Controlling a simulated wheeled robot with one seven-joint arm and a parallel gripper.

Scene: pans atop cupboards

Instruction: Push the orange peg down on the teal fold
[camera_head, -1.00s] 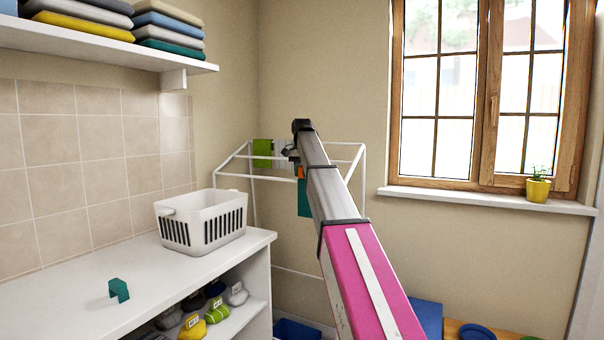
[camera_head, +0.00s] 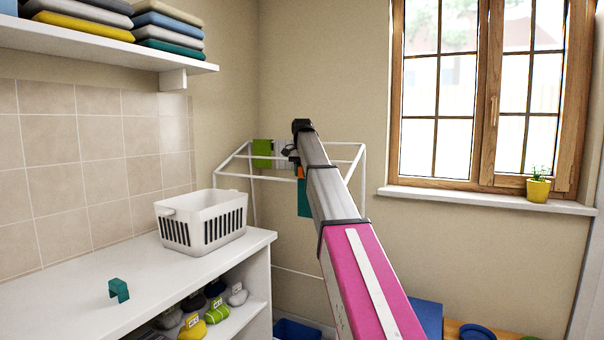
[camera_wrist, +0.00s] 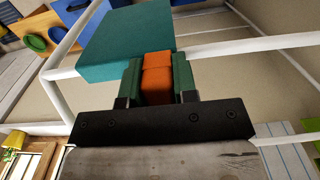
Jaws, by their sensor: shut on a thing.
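The orange peg (camera_wrist: 157,78) is between the two green-padded fingers of my gripper (camera_wrist: 158,80) in the wrist view, and the fingers are shut on it. The teal fold (camera_wrist: 125,42) hangs on a white rail of the drying rack, right against the peg's far end. In the head view the teal fold (camera_head: 304,198) shows below the rail, with the orange peg (camera_head: 301,172) at its top edge. My arm hides part of the rack and most of my gripper there. I cannot tell how far the peg sits over the fold.
The white drying rack (camera_head: 357,165) stands in the corner, with a green cloth (camera_head: 263,153) on its rail left of my gripper. A white basket (camera_head: 202,222) and a teal clip-shaped piece (camera_head: 119,290) stand on the counter. A window with a potted plant (camera_head: 538,186) is at right.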

